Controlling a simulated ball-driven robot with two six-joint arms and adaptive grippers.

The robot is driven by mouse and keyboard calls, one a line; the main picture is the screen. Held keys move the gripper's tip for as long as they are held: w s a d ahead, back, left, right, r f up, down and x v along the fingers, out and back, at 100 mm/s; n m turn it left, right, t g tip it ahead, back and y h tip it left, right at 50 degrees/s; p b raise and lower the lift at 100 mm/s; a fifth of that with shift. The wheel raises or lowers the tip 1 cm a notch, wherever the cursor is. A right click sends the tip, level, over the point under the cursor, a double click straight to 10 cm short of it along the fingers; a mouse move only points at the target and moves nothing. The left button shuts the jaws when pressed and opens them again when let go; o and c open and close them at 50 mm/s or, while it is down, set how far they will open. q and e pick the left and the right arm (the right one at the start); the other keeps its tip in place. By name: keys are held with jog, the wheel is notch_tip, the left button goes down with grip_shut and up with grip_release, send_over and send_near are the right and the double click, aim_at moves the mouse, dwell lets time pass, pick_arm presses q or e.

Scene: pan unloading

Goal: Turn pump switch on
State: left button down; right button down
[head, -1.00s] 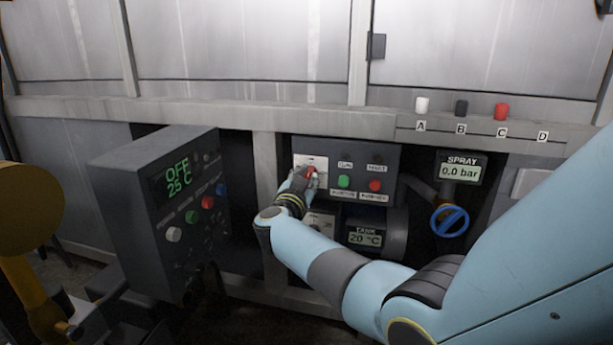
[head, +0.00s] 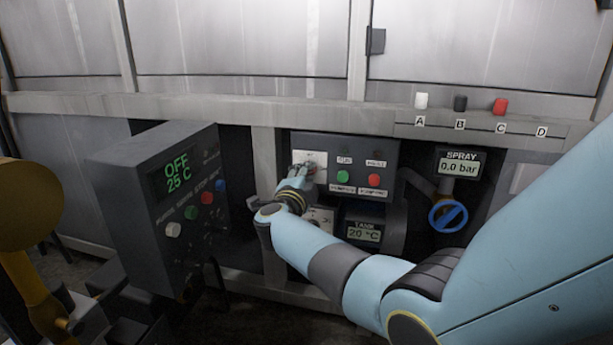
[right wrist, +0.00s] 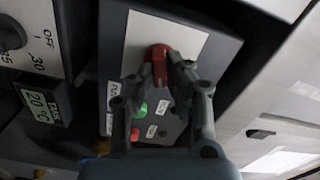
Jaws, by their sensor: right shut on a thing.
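The pump switch is a red handle (right wrist: 158,62) on a white plate (right wrist: 190,38), shown in the right wrist view. The same white plate (head: 312,158) is at the upper left of the dark pump panel (head: 365,155) in the head view. My right gripper (head: 301,172) covers the handle there. In the right wrist view my right gripper (right wrist: 166,68) is shut on the red handle. The green button (head: 343,177) and red button (head: 374,181) sit right of the plate. My left gripper does not show.
A control box (head: 180,205) reading OFF 25 C stands left of the panel. Below the panel is a tank display (head: 363,233) reading 20 °C. A spray display (head: 459,166) reads 0.0 bar, above a blue valve wheel (head: 448,217). White, black and red pegs stand on the ledge.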

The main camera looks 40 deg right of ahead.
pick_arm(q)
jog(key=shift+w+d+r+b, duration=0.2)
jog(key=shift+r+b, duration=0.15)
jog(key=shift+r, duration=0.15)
pick_arm(e)
jog(key=m, duration=0.3)
jog(key=shift+f+m, duration=0.2)
jog(key=shift+m, duration=0.2)
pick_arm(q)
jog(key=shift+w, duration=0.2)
pick_arm(e)
jog(key=c, duration=1.3)
grip_release()
jog(key=shift+r, duration=0.1)
jog(key=shift+s+a, duration=0.1)
